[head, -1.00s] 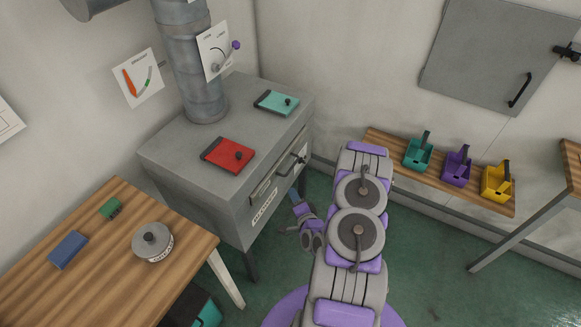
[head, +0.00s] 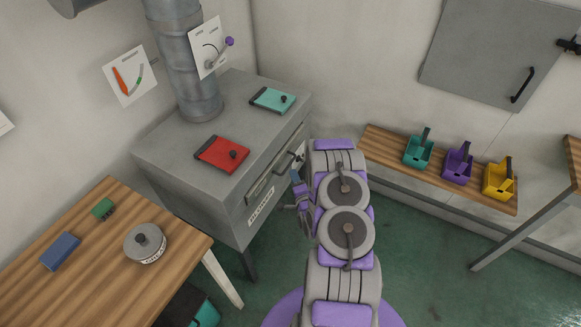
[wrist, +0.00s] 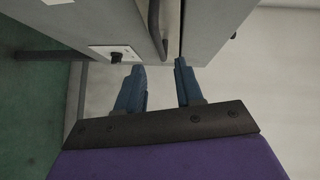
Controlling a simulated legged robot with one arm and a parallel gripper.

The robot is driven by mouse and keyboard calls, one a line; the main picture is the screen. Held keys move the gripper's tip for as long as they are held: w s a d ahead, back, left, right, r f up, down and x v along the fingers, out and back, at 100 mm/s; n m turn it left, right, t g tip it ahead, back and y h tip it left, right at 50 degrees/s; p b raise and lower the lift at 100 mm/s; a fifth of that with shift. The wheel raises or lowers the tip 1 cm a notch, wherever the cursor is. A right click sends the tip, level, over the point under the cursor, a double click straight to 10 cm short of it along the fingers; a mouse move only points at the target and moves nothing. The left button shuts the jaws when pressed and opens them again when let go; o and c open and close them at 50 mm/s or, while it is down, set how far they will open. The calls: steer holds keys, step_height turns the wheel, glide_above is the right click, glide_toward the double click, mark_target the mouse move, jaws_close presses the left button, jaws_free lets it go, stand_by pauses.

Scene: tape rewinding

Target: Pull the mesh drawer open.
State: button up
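The grey cabinet (head: 180,160) stands left of my arm, with a front panel that carries a label (head: 261,208) and a dark bar handle (head: 290,163). I cannot make out any mesh, and the front looks closed. My gripper (head: 297,178) is close in front of this front, just below the handle, partly hidden by my arm. In the wrist view my gripper (wrist: 158,68) is open, its two blue fingers apart with nothing between them. A curved dark handle (wrist: 157,28) lies just beyond the fingertips, roughly in line with the gap, not visibly touched.
A small dark knob (wrist: 116,57) on a white plate sits beside the handle. A wooden table (head: 100,270) stands at left; a bench (head: 385,143) with coloured bins runs along the wall.

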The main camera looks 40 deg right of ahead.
mark_target(289, 166)
steer(key=x, duration=0.2)
steer(key=a+b+x, duration=0.1)
steer(key=x, duration=0.4)
steer(key=shift+w+a+r, duration=0.1)
steer(key=shift+w+a, duration=0.05)
steer(key=shift+w, duration=0.4)
steer(key=shift+w+d+f, duration=0.1)
steer(key=shift+d+f, duration=0.05)
steer(key=shift+d, duration=0.5)
steer(key=shift+d+f, duration=0.2)
steer(key=shift+d, duration=0.45)
steer(key=shift+a+r, duration=0.25)
steer(key=shift+a, duration=0.65)
steer(key=c, duration=0.6)
steer(key=shift+d+r, duration=0.1)
steer(key=shift+d, duration=0.3)
jaws_close()
